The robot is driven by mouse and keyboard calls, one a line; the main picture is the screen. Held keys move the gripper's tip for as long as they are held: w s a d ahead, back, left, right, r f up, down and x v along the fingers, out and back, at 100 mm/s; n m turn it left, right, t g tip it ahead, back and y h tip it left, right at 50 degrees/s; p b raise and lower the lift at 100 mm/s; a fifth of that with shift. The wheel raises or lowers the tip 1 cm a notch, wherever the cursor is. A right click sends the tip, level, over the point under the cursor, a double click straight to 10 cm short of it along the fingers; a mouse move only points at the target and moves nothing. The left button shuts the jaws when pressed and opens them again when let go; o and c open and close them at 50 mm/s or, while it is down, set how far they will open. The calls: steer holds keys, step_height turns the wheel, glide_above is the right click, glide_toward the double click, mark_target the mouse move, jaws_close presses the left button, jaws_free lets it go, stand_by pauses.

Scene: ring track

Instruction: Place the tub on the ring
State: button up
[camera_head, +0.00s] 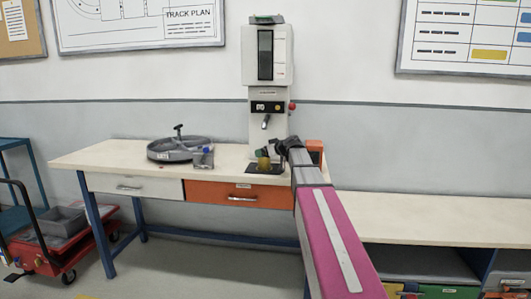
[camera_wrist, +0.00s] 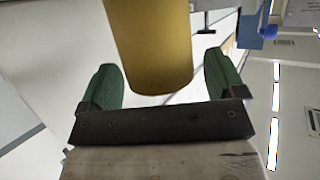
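The tub is a plain gold-yellow cylinder. It shows in the head view (camera_head: 264,165) on the dark base of the white machine, and large in the wrist view (camera_wrist: 152,45). My gripper (camera_wrist: 163,77) has its two green fingers apart, one on each side of the tub, with a narrow gap at each side. In the head view my gripper (camera_head: 266,154) is at the tub and partly covers it. The ring appears to be the grey round track (camera_head: 181,149) lying on the bench at left, with a dark post at its middle.
The white machine (camera_head: 267,55) stands over the tub, with a spout above it. A small grey block with a blue top (camera_head: 204,158) sits beside the ring. An orange box (camera_head: 315,147) is right of my gripper. The bench (camera_head: 110,155) is bare left of the ring.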

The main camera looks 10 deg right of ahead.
steer(key=shift+r, duration=0.2)
steer(key=v, duration=1.2)
steer(key=shift+s+f, duration=0.1)
